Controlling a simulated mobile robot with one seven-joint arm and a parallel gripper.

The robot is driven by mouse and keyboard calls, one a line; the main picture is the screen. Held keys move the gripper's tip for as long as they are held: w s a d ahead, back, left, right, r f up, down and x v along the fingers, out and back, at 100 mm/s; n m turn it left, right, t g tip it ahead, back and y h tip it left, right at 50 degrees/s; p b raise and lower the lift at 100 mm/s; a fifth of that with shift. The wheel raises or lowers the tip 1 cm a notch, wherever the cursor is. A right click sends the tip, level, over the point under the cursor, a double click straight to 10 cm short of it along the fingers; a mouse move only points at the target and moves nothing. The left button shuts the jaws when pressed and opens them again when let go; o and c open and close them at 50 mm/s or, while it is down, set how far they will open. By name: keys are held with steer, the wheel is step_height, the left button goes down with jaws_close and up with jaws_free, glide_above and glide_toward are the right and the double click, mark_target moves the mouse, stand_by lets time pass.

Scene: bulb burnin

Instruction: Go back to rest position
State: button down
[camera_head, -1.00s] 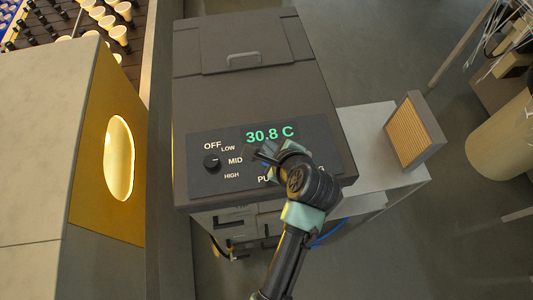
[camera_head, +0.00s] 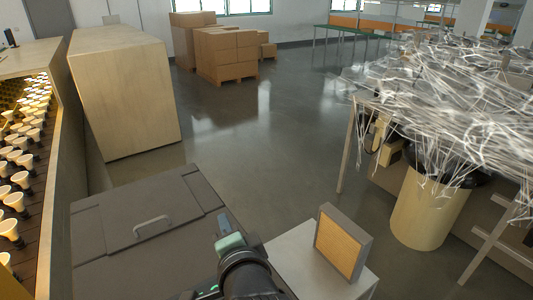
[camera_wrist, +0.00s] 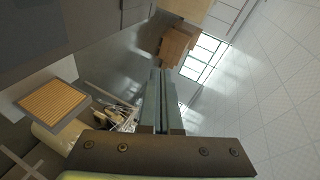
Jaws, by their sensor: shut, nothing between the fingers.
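My gripper (camera_wrist: 160,78) shows in the wrist view with its two fingers together and nothing between them. It points out over the open room, apart from any object. In the head view, part of my dark arm with a teal band shows at the bottom middle, in front of the grey machine (camera_head: 150,210) with a handled lid. The machine's control panel is out of view. I cannot make out the fingers in the head view.
A framed filter panel (camera_head: 342,243) stands on a light side table (camera_head: 300,257). Rows of bulbs (camera_head: 22,160) line the left. A wooden cabinet (camera_head: 125,90), stacked cardboard boxes (camera_head: 228,55), a beige bin (camera_head: 430,210) and tangled white strands (camera_head: 450,100) surround clear floor (camera_head: 260,120).

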steer(key=s+d+r+n+t+h+b, duration=0.1)
steer(key=d+r+n+t+b, duration=0.2)
steer(key=r, duration=0.7)
steer(key=s+d+r+n+t+h+b, duration=0.15)
steer(key=r+n+t, duration=0.3)
steer(key=r, duration=0.45)
steer(key=s+d+r+n+t+h+b, duration=0.2)
steer(key=s+r+t, duration=0.4)
steer(key=s+r, duration=0.5)
steer(key=shift+s+d+r+n+b, duration=0.4)
steer(key=shift+d+r+n+b, duration=0.25)
steer(key=shift+n, duration=0.2)
steer(key=shift+t, duration=0.25)
